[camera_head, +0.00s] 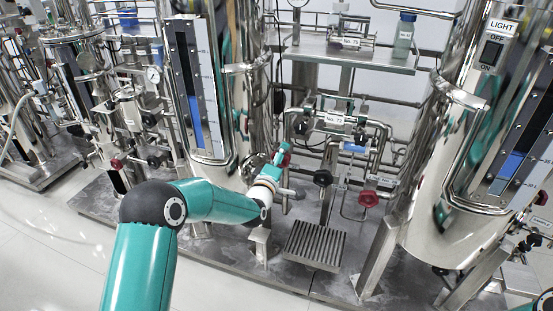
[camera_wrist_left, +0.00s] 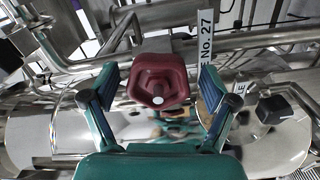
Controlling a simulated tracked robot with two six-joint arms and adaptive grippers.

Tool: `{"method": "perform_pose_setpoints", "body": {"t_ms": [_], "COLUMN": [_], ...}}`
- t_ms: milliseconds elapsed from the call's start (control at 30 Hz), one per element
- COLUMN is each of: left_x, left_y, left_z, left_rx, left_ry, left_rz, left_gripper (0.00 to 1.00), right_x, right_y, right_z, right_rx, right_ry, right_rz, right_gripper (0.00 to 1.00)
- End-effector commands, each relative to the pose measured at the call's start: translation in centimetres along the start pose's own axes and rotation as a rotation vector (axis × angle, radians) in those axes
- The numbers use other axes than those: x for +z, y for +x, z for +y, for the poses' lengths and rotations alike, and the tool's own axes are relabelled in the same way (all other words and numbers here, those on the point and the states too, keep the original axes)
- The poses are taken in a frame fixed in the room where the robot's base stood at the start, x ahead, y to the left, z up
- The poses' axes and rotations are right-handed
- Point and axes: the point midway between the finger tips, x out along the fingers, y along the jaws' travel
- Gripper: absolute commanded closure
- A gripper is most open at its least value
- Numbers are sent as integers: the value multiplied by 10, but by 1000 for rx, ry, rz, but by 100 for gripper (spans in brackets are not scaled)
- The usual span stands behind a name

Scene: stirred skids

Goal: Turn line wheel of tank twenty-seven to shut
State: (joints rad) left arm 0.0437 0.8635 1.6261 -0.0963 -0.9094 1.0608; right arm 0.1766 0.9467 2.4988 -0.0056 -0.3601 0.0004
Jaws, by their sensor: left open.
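In the left wrist view a dark red, lobed wheel (camera_wrist_left: 158,80) with a pale centre dot sits between the spread fingers of my left gripper (camera_wrist_left: 158,88). A white plate reading No. 27 (camera_wrist_left: 206,42) stands just behind it to the right. The fingers flank the wheel with a visible gap on each side, and I see no contact. In the head view my left gripper (camera_head: 281,156) is beside the lower wall of the middle tank (camera_head: 238,70); the wheel between its fingers cannot be made out there. My right gripper is not in view.
A black knob (camera_wrist_left: 272,104) lies right of the gripper in the wrist view. In the head view another red wheel (camera_head: 368,198) and a dark wheel (camera_head: 322,177) sit on nearby pipes. A large tank (camera_head: 415,215) stands at right. A floor grate (camera_head: 314,245) lies below.

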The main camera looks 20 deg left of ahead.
Motion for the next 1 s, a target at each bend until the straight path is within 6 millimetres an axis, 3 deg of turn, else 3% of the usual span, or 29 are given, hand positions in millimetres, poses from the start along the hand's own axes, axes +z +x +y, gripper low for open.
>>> {"method": "perform_pose_setpoints", "body": {"t_ms": [167, 500, 533, 600, 1000], "left_x": [0, 0, -21, -10, 0], "left_y": [0, 0, -1, -1, -1], "left_z": [0, 0, -5, -3, -3], "left_rx": [0, -1, -3, -3, -6], "left_ry": [0, 0, 0, -1, 7], "left_rz": [-1, -1, 7, 4, 1], "left_gripper": [16, 73, 74, 74, 74], "right_x": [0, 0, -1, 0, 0], "right_y": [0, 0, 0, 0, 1], "right_z": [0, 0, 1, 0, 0], "right_rx": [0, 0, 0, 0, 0], "right_ry": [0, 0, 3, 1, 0], "right_rz": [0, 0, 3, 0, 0], "right_gripper": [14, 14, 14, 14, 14]}}
